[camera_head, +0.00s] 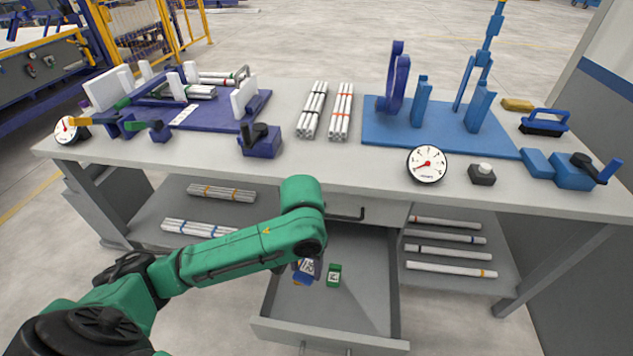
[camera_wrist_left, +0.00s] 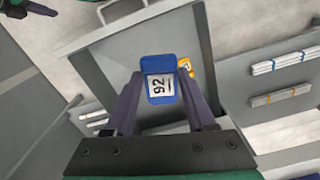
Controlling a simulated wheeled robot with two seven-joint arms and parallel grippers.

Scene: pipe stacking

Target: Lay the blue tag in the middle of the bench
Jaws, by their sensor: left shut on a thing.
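The blue tag (camera_wrist_left: 159,65) has a white label reading 92 and sits between the two fingers of my left gripper (camera_wrist_left: 160,88) in the left wrist view. My left gripper is shut on it. In the head view the gripper and the blue tag (camera_head: 308,267) are over the open drawer, partly hidden by my green arm. The bench (camera_head: 340,168) is above and behind the drawer. The middle of its top holds two bundles of pipes (camera_head: 312,110) (camera_head: 341,111), with bare surface in front of them.
The open drawer (camera_head: 361,290) also holds a green tag (camera_head: 333,275); a yellow tag (camera_wrist_left: 186,66) shows beside the blue one. A round gauge (camera_head: 427,164) and a dark button box (camera_head: 482,174) stand near the bench's front edge. A blue clamp (camera_head: 260,141) stands at left.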

